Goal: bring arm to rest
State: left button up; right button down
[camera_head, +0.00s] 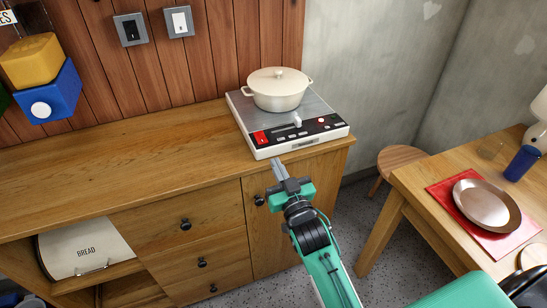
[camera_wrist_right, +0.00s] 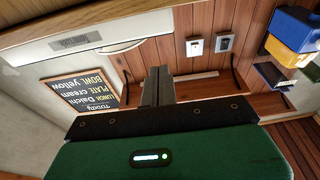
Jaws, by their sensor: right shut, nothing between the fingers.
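My right gripper (camera_head: 277,168) is shut and empty. In the head view it is in front of the wooden cabinet, just below the front edge of the hot plate, with my green arm reaching up from the bottom. In the right wrist view its two grey fingers (camera_wrist_right: 158,86) are together with nothing between them. My left gripper is not in view.
A cream lidded pot (camera_head: 278,94) stands on the hot plate (camera_head: 243,112) on the wooden cabinet (camera_head: 110,158). A bread bin (camera_head: 78,245) is at lower left. At right are a table (camera_head: 410,178), a stool (camera_head: 400,157) and a plate (camera_head: 486,205) on a red mat.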

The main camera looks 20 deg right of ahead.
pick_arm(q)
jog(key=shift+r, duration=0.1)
pick_arm(e)
jog(key=shift+s+f, duration=0.1)
jog(key=shift+s, duration=0.1)
